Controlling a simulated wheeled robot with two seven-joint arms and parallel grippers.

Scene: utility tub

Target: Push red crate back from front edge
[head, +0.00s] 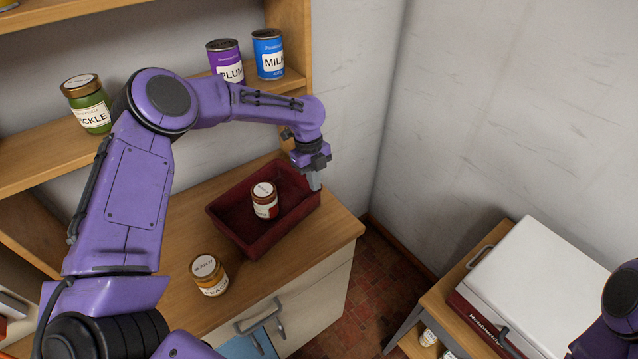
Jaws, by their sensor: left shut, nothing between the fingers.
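The red crate (246,240) sits on the wooden counter (180,287), at its right part. A jar with a red and white label (264,203) stands inside it. My left gripper (314,184) is shut and empty, pointing down at the crate's right end. Its fingertips are close to the crate's right rim; I cannot tell if they touch it. My left arm passes above the crate's back left side. Part of my right arm (620,305) shows at the right edge, but its gripper is out of view.
An orange-labelled jar (208,274) stands on the counter left of the crate, near the front. Shelves behind hold a pickle jar (88,104), a plum can (225,61) and a milk can (268,54). A side table with a white-lidded box (540,290) stands at the right.

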